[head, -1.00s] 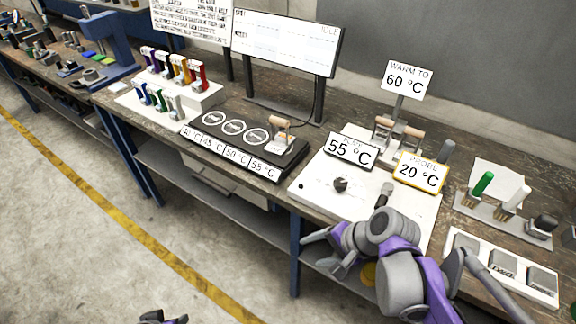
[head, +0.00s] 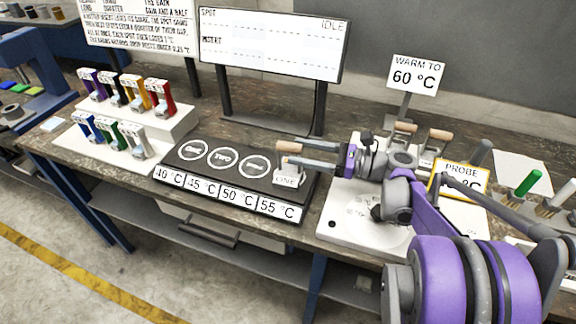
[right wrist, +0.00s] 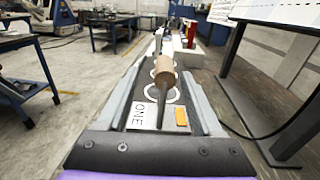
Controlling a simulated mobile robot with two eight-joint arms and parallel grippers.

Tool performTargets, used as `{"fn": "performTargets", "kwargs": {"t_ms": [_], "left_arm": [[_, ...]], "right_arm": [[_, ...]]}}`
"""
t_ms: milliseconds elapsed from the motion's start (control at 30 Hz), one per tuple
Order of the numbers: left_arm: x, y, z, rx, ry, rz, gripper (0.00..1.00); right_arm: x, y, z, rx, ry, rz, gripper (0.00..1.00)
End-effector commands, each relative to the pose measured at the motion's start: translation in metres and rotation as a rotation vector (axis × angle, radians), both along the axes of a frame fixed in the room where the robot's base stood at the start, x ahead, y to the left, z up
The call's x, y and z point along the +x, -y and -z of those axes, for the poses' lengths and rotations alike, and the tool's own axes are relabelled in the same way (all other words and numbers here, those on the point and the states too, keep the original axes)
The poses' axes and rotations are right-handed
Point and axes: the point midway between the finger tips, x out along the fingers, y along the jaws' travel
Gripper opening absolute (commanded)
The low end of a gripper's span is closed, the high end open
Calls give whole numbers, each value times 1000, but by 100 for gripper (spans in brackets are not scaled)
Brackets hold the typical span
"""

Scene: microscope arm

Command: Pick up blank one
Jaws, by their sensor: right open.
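Blank one (head: 287,181) is a pale block labelled ONE with a wooden handle. It stands at the right end of the black plate (head: 215,183) with the round marks, behind the 55 °C label. My right gripper (head: 282,152) reaches in from the right with its fingers pointing left, level with the handle. In the right wrist view, the handle (right wrist: 166,76) of blank one lies between the two open fingers, and its ONE label (right wrist: 139,116) faces me. I cannot tell whether a finger touches it. My left gripper is out of view.
Two more wooden-handled pieces (head: 403,134) stand on the white board (head: 340,225) behind my right arm. A display screen (head: 272,42) on posts stands behind the plate. A white stepped rack (head: 160,128) with several coloured items is on the left.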

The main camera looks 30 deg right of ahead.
Motion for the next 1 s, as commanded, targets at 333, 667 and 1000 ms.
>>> {"fn": "performTargets", "kwargs": {"t_ms": [333, 667, 1000], "left_arm": [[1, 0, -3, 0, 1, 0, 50], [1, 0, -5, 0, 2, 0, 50], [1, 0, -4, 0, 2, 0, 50]], "right_arm": [[28, -24, -2, -1, -1, -3, 67], [49, -42, -2, -1, 0, 0, 67], [49, -42, -2, -1, 0, 1, 33]]}}
